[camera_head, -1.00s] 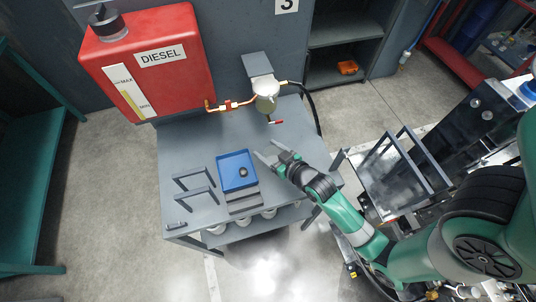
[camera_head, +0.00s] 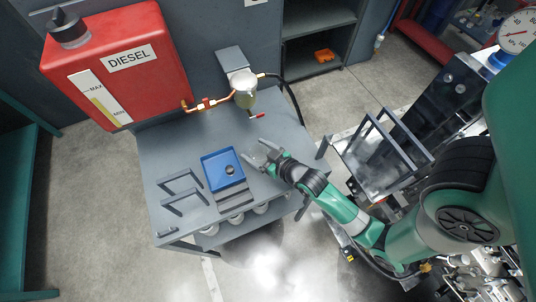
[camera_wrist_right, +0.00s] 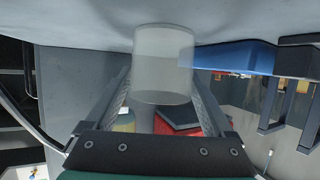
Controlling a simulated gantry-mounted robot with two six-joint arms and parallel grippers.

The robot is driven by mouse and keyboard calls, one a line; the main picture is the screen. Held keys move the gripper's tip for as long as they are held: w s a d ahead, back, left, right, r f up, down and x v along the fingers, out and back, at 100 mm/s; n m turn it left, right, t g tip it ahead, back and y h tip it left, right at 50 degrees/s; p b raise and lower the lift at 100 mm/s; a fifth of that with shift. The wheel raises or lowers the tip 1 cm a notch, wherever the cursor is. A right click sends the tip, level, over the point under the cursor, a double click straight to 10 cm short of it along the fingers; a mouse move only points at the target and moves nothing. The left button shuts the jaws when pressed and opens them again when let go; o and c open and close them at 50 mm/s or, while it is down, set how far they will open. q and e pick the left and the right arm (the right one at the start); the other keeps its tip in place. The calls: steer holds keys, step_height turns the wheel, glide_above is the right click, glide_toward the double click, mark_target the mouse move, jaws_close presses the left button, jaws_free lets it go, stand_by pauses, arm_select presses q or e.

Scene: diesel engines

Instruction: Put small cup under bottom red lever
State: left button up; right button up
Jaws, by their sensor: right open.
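A clear small cup (camera_wrist_right: 164,65) stands on the grey table in the right wrist view, which looks upside down. My right gripper (camera_head: 258,156) is open low over the table, and its fingers (camera_wrist_right: 160,85) lie on either side of the cup in the wrist view. Whether they touch it I cannot tell. In the head view I cannot make out the cup. The bottom red lever (camera_head: 257,115) sticks out under the fuel filter (camera_head: 242,88), beyond the fingertips. My left gripper is not in view.
The grey table (camera_head: 182,142) holds a blue tray (camera_head: 216,166) with a dark round piece, and grey frames (camera_head: 183,192). White cups (camera_head: 235,220) stand on the lower shelf. A red diesel tank (camera_head: 120,75) and copper pipe (camera_head: 220,100) are behind. Bare tabletop lies between gripper and lever.

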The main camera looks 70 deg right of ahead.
steer(key=p+v, duration=0.1)
steer(key=v, duration=0.9)
steer(key=shift+s+a+r+p, duration=0.1)
steer(key=shift+r+p, duration=0.05)
steer(key=shift+p, duration=0.25)
steer(key=w+a+r+n+t+y, duration=0.1)
steer(key=w+r+t, duration=0.3)
steer(key=w+r, duration=0.65)
steer(key=w+a+r+n+t, duration=0.1)
steer(key=w+a+r+t, duration=0.15)
steer(key=w+r, duration=0.8)
steer(key=s+a+r+n+t+y, duration=0.1)
steer(key=s+a+r+t+y, duration=0.1)
steer(key=r, duration=1)
steer(key=s+a+r+n+t+y, duration=0.1)
steer(key=a+r, duration=0.4)
steer(key=r, duration=0.8)
steer(key=s+a+r+n+t+y, duration=0.2)
steer(key=s+a+r+t+y, duration=0.2)
steer(key=r, duration=0.8)
steer(key=shift+a+r+t, duration=0.3)
steer(key=shift+r+t, duration=0.05)
steer(key=shift+t, duration=0.5)
